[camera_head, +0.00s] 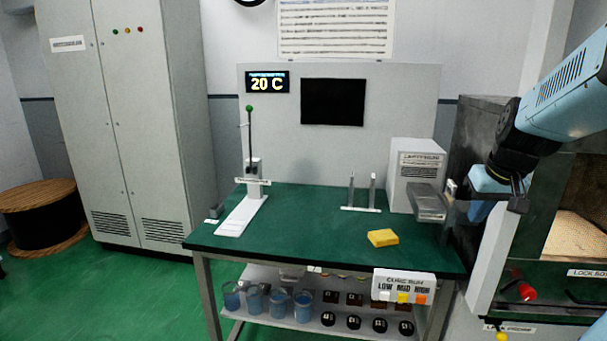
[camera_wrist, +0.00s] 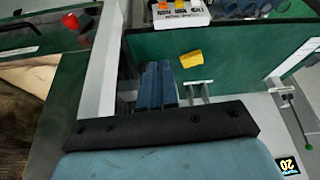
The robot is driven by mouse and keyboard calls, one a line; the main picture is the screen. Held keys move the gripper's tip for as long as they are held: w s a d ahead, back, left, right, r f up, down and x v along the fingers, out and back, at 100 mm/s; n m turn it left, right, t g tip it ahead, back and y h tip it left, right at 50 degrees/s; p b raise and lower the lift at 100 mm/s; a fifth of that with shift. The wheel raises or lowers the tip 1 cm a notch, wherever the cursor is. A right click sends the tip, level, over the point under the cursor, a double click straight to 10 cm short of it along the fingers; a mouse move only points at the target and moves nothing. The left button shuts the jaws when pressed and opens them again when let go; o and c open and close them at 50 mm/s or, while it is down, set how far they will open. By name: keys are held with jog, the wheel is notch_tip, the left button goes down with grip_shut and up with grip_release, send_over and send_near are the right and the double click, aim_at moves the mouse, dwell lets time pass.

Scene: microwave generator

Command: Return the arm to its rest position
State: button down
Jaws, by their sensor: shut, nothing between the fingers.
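My arm (camera_head: 560,105) reaches in from the upper right in the head view, its wrist bent down beside the table's right edge. My gripper (camera_wrist: 157,72) shows in the wrist view as two dark blue fingers side by side, shut and empty. It is in the air by the table's right end, apart from the yellow block (camera_head: 383,237). In the wrist view the yellow block (camera_wrist: 191,58) lies just right of the fingertips. In the head view the fingertips are hard to make out against the table edge and machine.
The green table (camera_head: 310,220) holds a white stand with a green-topped lever (camera_head: 250,130), a small rack (camera_head: 362,195) and a white box (camera_head: 415,170). A lower shelf holds blue beakers (camera_head: 278,305). The dark cabinet (camera_head: 480,125) and white post (camera_head: 492,260) stand close on the right.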

jog(key=s+a+r+n+t, duration=0.1)
jog(key=s+a+r, duration=0.1)
jog(key=s+a, duration=0.9)
jog(key=a, duration=0.3)
jog(key=shift+s+a+r, duration=0.15)
jog(key=shift+s+r, duration=0.15)
jog(key=shift+r, duration=0.1)
jog(key=c, duration=1.8)
grip_release()
jog(key=shift+c, duration=0.2)
